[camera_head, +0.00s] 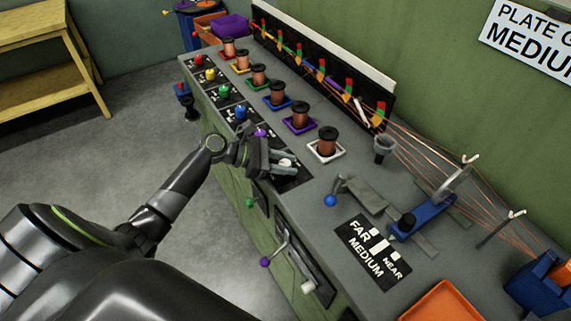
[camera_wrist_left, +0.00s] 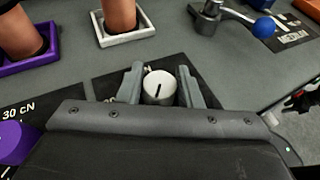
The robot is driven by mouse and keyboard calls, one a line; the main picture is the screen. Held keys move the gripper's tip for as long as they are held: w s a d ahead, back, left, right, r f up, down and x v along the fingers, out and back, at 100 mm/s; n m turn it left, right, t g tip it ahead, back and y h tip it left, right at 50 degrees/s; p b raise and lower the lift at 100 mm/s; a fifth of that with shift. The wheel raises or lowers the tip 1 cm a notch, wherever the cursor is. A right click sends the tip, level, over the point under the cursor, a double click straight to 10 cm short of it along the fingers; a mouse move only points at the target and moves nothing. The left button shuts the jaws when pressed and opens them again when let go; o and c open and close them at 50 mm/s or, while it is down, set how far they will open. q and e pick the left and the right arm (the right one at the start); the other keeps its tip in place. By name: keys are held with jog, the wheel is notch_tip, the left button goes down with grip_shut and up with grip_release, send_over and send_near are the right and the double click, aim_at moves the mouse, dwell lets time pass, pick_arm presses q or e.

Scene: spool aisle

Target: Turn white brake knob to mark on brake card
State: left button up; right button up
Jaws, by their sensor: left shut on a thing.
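The white brake knob (camera_head: 286,162) sits on the bench at the near end of the knob row. In the left wrist view the white knob (camera_wrist_left: 160,80) shows a short dark pointer line on its top. My left gripper (camera_head: 282,166) is at the knob; in the wrist view its fingers (camera_wrist_left: 160,92) stand on either side of it, shut on it. The black brake card (camera_head: 294,182) lies under the knob, with white print partly hidden by the gripper. I cannot read its marks. My right gripper is not in view.
A copper spool in a white square holder (camera_head: 326,155) stands just behind the knob. Purple (camera_head: 261,132) and blue (camera_head: 240,112) knobs sit farther along the row. A blue-ball lever (camera_head: 331,199) and a FAR/MEDIUM/NEAR card (camera_head: 372,262) lie to the right.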

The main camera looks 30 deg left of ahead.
pick_arm(q)
jog(key=shift+f+m+g+h, duration=0.1)
jog(key=shift+m+g+h, duration=0.4)
jog(key=shift+m+g, duration=0.65)
jog(key=o, duration=1)
jog(key=b+v, duration=0.2)
jog(key=v, duration=1.5)
jog(key=shift+w+a, duration=0.1)
jog(key=shift+a, duration=0.15)
